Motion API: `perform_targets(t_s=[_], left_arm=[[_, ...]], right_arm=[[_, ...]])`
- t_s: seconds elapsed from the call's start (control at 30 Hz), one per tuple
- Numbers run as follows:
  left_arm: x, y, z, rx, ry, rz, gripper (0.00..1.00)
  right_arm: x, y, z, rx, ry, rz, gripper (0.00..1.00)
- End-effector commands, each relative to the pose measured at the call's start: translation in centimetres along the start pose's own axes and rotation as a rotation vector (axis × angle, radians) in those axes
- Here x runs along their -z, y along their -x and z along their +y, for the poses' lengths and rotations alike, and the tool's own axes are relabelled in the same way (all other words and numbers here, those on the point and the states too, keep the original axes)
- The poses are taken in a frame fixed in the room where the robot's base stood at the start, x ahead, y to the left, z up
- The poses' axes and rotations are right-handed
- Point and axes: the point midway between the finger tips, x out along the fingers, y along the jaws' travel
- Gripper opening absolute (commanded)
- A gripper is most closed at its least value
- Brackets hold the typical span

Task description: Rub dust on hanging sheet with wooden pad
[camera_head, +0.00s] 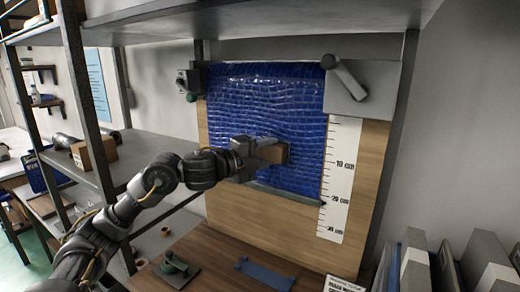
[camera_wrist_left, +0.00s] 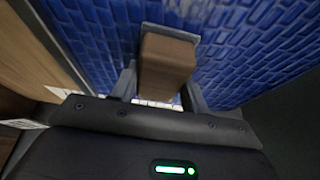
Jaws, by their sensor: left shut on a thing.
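A blue hanging sheet (camera_head: 265,100) with a tile-like embossed pattern hangs on a wooden board under a shelf. It also fills the upper part of the left wrist view (camera_wrist_left: 245,50). My left gripper (camera_head: 262,152) is shut on the wooden pad (camera_head: 274,153), a brown block in front of the sheet's lower middle. In the left wrist view the pad (camera_wrist_left: 166,65) sits between the two fingers. Its far end is close to the sheet; I cannot tell whether it touches. I cannot make out dust on the sheet. My right gripper is not in view.
A white ruler strip (camera_head: 340,175) runs down the board's right side. A grey clamp plate with a lever (camera_head: 362,88) is at upper right. A green-handled tool (camera_head: 174,265) and a blue bracket (camera_head: 264,273) lie on the bench. Upright panels (camera_head: 415,265) stand at lower right.

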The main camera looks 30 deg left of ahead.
Motion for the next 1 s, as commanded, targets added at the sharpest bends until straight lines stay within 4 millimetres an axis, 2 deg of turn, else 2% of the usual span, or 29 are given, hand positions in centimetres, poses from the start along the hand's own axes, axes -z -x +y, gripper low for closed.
perform_targets(t_s=[0.17, 0.43, 0.8, 1.0], left_arm=[[0.6, -0.2, -0.1, 0.001, 0.001, 0.001, 0.27], [0.4, -0.3, 0.0, 0.000, 0.001, -0.001, 0.27], [-2.3, 0.9, 0.3, -0.001, 0.000, -0.004, 0.27], [-2.7, 1.1, 0.1, 0.000, 0.001, -0.002, 0.27]], right_arm=[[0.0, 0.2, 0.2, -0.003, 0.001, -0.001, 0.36], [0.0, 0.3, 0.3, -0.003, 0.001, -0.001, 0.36], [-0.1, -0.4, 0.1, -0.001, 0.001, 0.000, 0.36], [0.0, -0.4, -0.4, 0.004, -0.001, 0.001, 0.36]])
